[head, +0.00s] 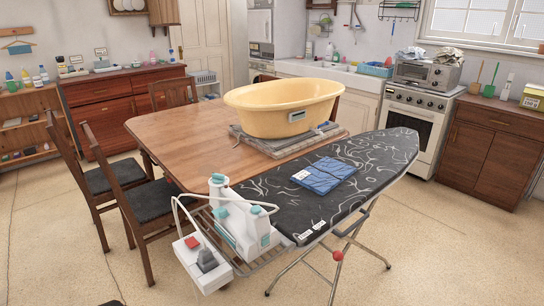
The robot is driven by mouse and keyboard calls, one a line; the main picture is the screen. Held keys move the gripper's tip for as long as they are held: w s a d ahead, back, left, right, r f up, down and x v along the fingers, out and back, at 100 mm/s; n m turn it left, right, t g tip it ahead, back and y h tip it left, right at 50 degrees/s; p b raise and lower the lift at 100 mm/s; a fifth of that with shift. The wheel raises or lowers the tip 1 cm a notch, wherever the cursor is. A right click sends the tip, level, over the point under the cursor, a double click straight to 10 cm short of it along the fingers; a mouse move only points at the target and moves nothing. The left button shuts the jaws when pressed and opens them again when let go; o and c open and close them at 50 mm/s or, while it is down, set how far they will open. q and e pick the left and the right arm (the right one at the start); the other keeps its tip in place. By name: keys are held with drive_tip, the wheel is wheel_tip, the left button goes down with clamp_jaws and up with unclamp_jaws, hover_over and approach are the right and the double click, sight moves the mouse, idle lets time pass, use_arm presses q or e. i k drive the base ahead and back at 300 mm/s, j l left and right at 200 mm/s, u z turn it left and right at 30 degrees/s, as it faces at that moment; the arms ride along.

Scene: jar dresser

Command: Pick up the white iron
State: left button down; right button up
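A white appliance with teal parts, which looks like the white iron (241,226), is on the wire rest at the near left end of the ironing board (380,172). Its exact outline is hard to tell from the white pieces around it. A white cord or hose runs from it to a white box (203,268) with a red part and a dark grey part, at the rack's outer edge. Neither of my grippers shows in the head view.
A folded blue cloth (325,175) lies on the board. Behind it, a wooden table (185,145) holds a yellow tub (284,107) on flat stacked items. Chairs (150,208) stand at the left. The board's metal legs spread over the floor; the floor at front right is clear.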

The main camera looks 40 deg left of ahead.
sight(244, 230)
drive_tip(key=u, duration=1.65)
drive_tip(key=i+l+z, duration=0.15)
drive_tip(key=l+z, duration=0.2)
